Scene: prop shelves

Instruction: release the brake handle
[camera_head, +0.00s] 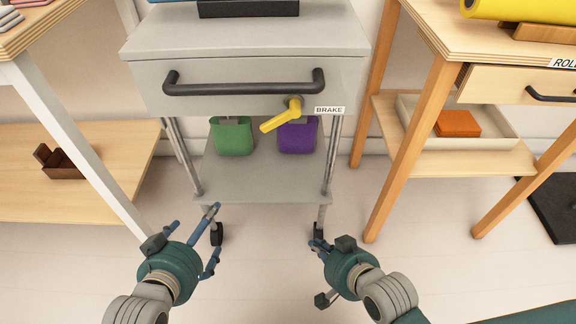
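The brake handle (280,118) is a yellow lever on the front of a grey cart (250,55). It slants down and to the left from its pivot, beside a white BRAKE label (329,110). My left gripper (212,241) is open and empty, low in front of the cart's left side. My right gripper (319,271) is open and empty, low in front of the cart's right side. Both grippers are well below the handle and apart from it.
A dark bar handle (245,84) spans the cart front above the lever. A green bin (232,136) and a purple bin (297,136) show behind and below it, above the lower shelf (265,180). Wooden tables stand close on both sides. The floor in front is clear.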

